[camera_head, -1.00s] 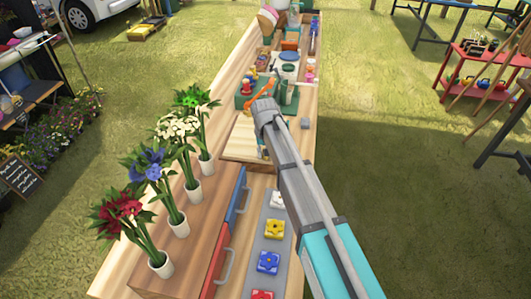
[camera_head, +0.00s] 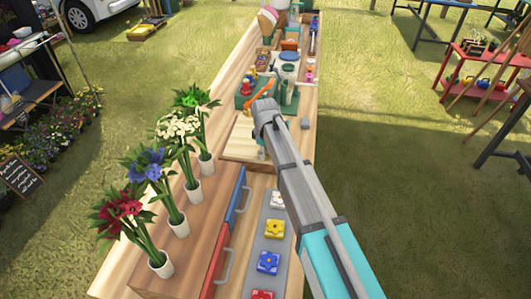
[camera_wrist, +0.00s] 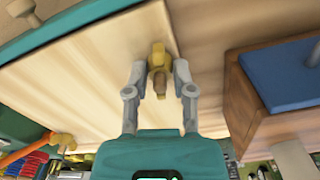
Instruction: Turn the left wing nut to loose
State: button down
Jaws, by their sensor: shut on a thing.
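A pale wooden board (camera_wrist: 100,75) with a teal edge fills much of the wrist view. A brass-yellow wing nut (camera_wrist: 158,52) is at its edge, between the fingers of my gripper (camera_wrist: 160,72), which is shut on it. A second yellow knob-like piece (camera_wrist: 66,140) shows at the lower left, near an orange handle (camera_wrist: 25,152). In the head view the board (camera_head: 238,141) lies on the long table, and my gripper (camera_head: 262,150) is over its right side. My arm hides the held nut there.
Red and blue drawer fronts with handles (camera_head: 226,265) stand nearer on the table. Several flower bunches in white pots (camera_head: 178,225) line the left side. A grey strip with coloured blocks (camera_head: 268,262) lies close to my arm. Green holders and tools (camera_head: 288,90) stand beyond.

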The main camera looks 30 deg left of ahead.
jog(key=n, duration=0.5)
jog(key=shift+w, duration=0.1)
jog(key=n, duration=1.1)
jog(key=shift+n, duration=2.5)
jog(key=c, duration=0.6)
grip_release()
jog(key=shift+o, duration=0.7)
